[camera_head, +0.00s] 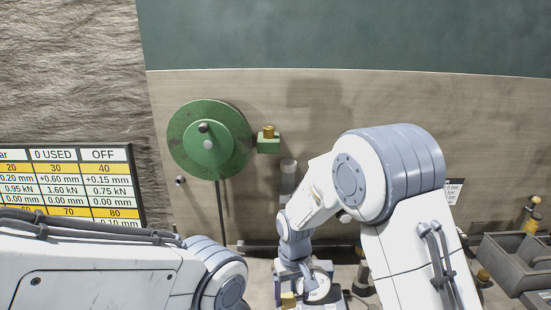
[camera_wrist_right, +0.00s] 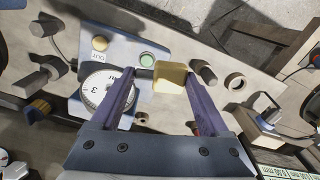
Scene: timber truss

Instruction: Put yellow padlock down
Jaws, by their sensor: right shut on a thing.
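The yellow padlock (camera_wrist_right: 171,77) sits between the fingertips of my right gripper (camera_wrist_right: 160,76) in the right wrist view. The gripper is shut on it. A grey piece beside the padlock is also between the fingers. In the head view my right gripper (camera_head: 300,286) points down at the lower middle, with the padlock (camera_head: 288,299) low at its left side. A blue-grey panel with a white dial and a green button lies below it. I cannot tell whether the padlock touches anything below. My left arm shows at the lower left, but its gripper is out of view.
The dial (camera_wrist_right: 97,88) and green button (camera_wrist_right: 147,60) are close to the left finger. Dark knobs (camera_wrist_right: 208,75) stand at the right. A green wheel (camera_head: 208,140) is on the back board. A grey bin (camera_head: 515,262) is at the far right.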

